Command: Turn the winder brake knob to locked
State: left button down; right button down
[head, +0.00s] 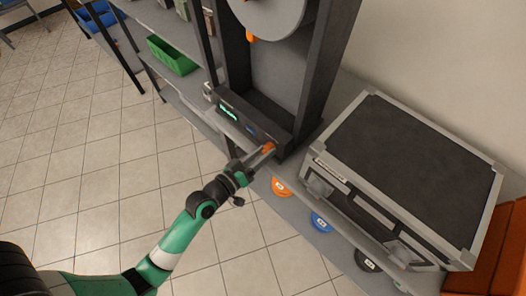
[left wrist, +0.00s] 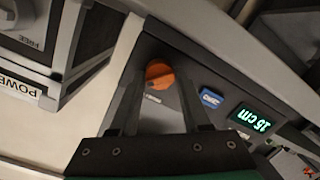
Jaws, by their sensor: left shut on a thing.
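The orange winder brake knob (head: 270,147) sits at the right end of the dark control panel (head: 240,118) at the foot of the winder frame. In the left wrist view the knob (left wrist: 159,74) lies between my fingertips, its raised grip slanting slightly. My left gripper (head: 264,152) reaches in from the lower left and is shut on the knob; it also shows in the left wrist view (left wrist: 160,80). A small label below the knob is too blurred to read. My right gripper is in neither view.
A blue button (left wrist: 211,98) and a lit green display (left wrist: 254,120) share the panel. A large grey case (head: 400,165) with a dark top stands to the right. A green bin (head: 172,56) sits on the left shelf. Tiled floor lies open below left.

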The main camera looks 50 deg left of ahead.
pick_arm(q)
jog(key=shift+r, duration=0.2)
dwell(0.3)
jog(key=c, duration=0.7)
grip_release()
jog(key=shift+f, duration=0.1)
jog(key=s, duration=0.3)
jog(key=s+r, duration=0.1)
jog(key=s, duration=0.3)
jog(key=s+d+b, duration=0.1)
jog(key=s, duration=0.3)
jog(key=shift+s+r, duration=0.15)
jog(key=shift+s, duration=0.05)
